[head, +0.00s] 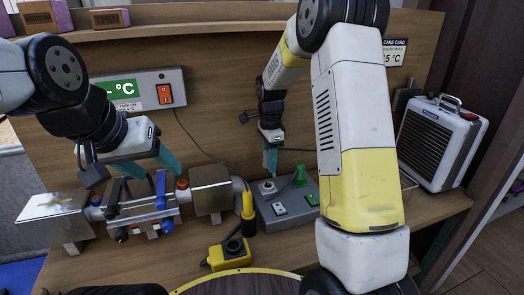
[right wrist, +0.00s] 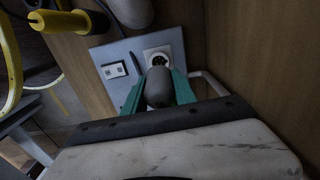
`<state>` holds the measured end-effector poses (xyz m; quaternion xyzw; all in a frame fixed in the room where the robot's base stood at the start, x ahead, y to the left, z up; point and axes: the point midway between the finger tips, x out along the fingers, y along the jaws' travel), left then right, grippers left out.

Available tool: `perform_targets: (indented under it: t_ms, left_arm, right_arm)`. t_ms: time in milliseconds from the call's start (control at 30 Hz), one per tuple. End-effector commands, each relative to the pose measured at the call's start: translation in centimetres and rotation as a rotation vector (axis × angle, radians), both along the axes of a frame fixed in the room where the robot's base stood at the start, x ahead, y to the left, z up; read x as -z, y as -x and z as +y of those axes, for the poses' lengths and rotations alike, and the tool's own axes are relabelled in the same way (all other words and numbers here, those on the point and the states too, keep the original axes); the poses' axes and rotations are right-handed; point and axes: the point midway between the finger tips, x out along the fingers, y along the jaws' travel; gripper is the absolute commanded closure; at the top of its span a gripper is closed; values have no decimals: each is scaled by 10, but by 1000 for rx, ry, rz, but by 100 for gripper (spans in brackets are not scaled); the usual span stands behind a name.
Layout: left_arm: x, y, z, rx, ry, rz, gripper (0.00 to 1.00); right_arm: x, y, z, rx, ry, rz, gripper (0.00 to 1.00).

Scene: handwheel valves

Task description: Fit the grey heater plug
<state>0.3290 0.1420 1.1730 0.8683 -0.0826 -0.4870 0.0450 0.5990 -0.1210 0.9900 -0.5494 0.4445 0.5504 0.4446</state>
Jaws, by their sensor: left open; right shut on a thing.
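The grey heater plug (right wrist: 160,88) sits between the teal fingers of my right gripper (right wrist: 160,92), which is shut on it. In the right wrist view a white round socket (right wrist: 157,56) with dark holes shows just beyond the plug, on a grey panel. The plug covers the socket's near part; I cannot tell whether they touch. In the head view my right gripper (head: 270,160) is above the grey socket box (head: 285,217), over its back left socket (head: 267,187). My left gripper (head: 142,168) is open at the valve pipes on the left. The heater (head: 440,142) stands at the right.
A yellow-and-black plug or handle (head: 247,205) is close to the box's left side. A yellow device (head: 229,254) lies in front.

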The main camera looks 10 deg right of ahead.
Motion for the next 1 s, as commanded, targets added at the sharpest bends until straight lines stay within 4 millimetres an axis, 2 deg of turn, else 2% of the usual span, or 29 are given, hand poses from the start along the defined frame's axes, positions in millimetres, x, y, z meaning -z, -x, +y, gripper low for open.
perform_targets:
  t_ms: [367,1000]
  left_arm:
    - [0,0,0,0,0,0,42]
    - [0,0,0,0,0,0,42]
  right_arm:
    - [0,0,1,8,0,0,100]
    - [52,0,0,8,0,2,100]
